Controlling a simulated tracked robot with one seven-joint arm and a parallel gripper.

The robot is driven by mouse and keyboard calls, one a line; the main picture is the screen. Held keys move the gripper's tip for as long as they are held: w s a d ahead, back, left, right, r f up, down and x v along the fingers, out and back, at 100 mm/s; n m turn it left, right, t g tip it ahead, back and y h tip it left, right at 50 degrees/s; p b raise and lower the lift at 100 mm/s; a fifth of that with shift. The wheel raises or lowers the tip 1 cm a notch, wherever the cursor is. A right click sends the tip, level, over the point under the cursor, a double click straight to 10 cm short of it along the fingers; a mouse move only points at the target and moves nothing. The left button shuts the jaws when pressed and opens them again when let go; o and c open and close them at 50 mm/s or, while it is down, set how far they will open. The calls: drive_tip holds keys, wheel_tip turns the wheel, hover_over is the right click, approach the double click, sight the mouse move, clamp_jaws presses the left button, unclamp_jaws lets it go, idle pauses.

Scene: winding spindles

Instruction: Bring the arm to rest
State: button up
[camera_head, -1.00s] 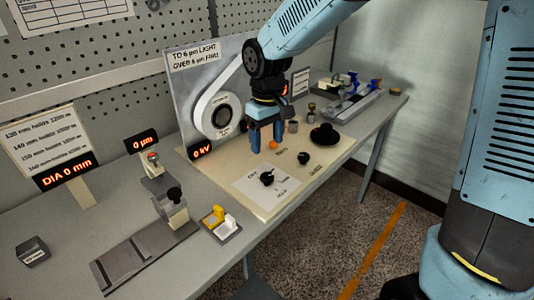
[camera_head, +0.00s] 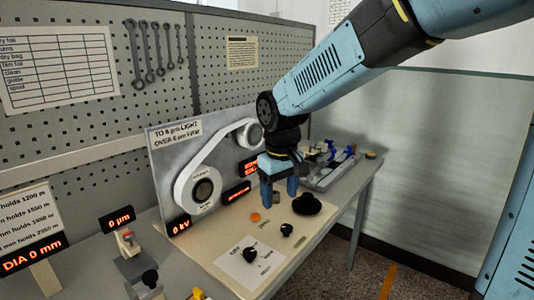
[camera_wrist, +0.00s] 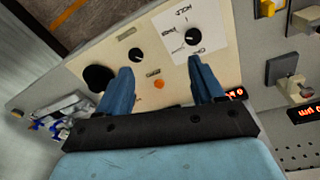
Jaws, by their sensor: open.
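My gripper (camera_head: 280,192) hangs from my blue arm above the far part of the beige control panel (camera_head: 215,215), fingers pointing down. In the wrist view my gripper (camera_wrist: 165,85) shows two blue fingers spread apart with nothing between them. Through the gap an orange button (camera_wrist: 159,84) shows on the panel below. A black dome-shaped knob (camera_head: 307,204) stands just right of the fingers in the head view. I cannot tell how high the fingertips are above the panel.
An upright board with a white reel (camera_head: 203,187) and tape stands behind the panel. Black knobs (camera_head: 249,255) sit on the panel's near part. A display reading 0 µm (camera_head: 117,219) stands at left. Tools (camera_head: 330,165) lie at the bench's far end. Open floor is at right.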

drive_tip(key=s+d+r+m+t, duration=0.2)
drive_tip(key=s+d+r+m, duration=0.1)
drive_tip(key=s+d, duration=0.4)
drive_tip(key=s+d+r+m+t, duration=0.2)
drive_tip(key=s+d+r+m, duration=0.2)
drive_tip(key=d, duration=1)
drive_tip(key=s, duration=0.3)
drive_tip(key=shift+s, duration=0.2)
